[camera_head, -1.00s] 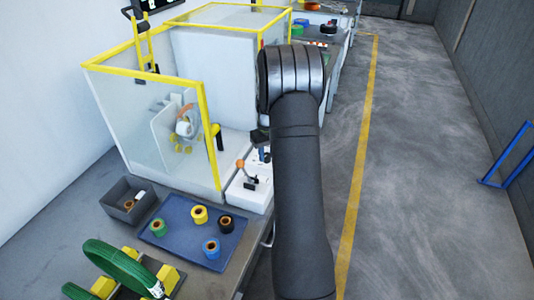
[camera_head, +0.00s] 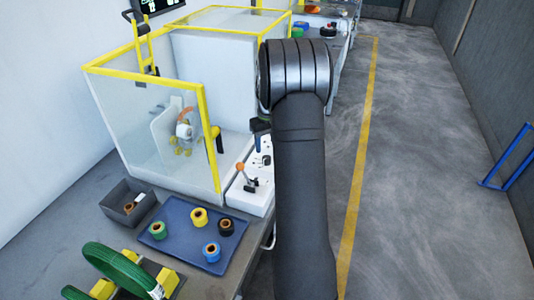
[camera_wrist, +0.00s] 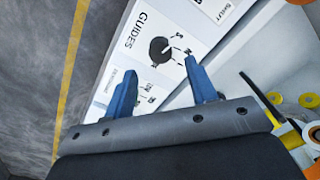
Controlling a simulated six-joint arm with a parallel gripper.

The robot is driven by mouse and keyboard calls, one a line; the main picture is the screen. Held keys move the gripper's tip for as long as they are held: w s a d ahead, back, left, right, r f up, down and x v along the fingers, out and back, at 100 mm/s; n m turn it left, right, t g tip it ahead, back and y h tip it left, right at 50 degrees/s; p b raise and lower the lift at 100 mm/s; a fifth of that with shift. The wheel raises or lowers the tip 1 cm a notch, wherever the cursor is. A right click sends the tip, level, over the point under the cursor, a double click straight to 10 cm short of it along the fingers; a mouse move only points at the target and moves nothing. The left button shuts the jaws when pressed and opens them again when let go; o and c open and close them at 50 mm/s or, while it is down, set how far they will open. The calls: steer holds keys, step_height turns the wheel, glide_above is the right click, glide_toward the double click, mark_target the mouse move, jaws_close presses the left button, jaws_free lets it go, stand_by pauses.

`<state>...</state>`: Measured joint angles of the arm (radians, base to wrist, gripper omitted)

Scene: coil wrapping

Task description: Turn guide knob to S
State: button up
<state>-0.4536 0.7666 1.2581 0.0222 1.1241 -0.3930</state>
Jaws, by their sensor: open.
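The guide knob (camera_wrist: 159,49) is a round black knob on a white panel, under the printed word GUIDES, in the wrist view. Small letters stand around its right side; the one at its upper right looks like S. Which way the knob points is too small to tell. My gripper (camera_wrist: 160,66) is open, its two blue fingers apart below the knob in the picture, one to each side. Nothing is between the fingers, and I see no contact with the knob. In the head view my arm hides the knob.
The white control panel (camera_head: 242,198) carries a lever with an orange ball (camera_head: 240,167). A yellow-framed clear enclosure (camera_head: 150,130) stands beside it. A blue tray (camera_head: 177,235) holds several tape rolls, with a grey bin (camera_head: 115,200) and green coil (camera_head: 105,260) nearby.

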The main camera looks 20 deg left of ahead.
step_height(320, 180, up, 12)
steer(key=shift+f, duration=0.15)
steer(key=shift+d, duration=0.1)
step_height(320, 180, down, 18)
steer(key=shift+r, duration=0.25)
stand_by(0.5)
